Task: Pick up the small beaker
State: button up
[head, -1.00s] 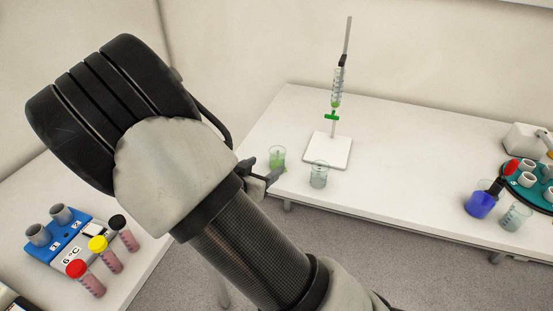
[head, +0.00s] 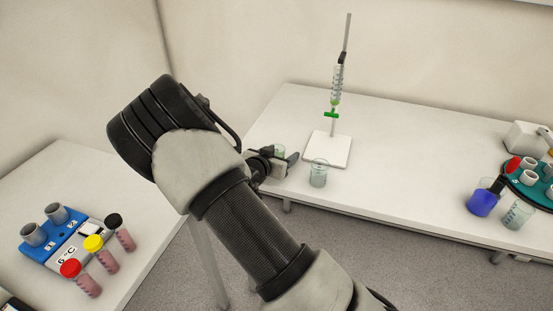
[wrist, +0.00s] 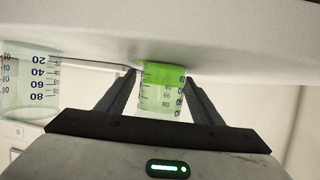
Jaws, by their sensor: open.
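A small beaker with bright green liquid (wrist: 162,78) stands on the bench and shows upside down in the wrist view. It sits between the two spread fingers of my gripper (wrist: 161,88), with a gap visible on each side. In the head view only the top part of this beaker (head: 279,150) shows, and my gripper (head: 285,161) hides the rest. A second beaker with pale contents (head: 318,173) stands just right of my gripper. It also shows at the left edge of the wrist view (wrist: 28,85).
A burette stand with a white base (head: 328,149) is behind the second beaker. A blue-filled beaker (head: 481,204), a clear beaker (head: 516,215) and a teal carousel (head: 530,190) stand far right. A blue rack (head: 57,238) and capped tubes are on the left table.

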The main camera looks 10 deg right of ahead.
jog(key=c, duration=1.2)
notch_tip(320, 180, up, 15)
jog(key=p, duration=0.7)
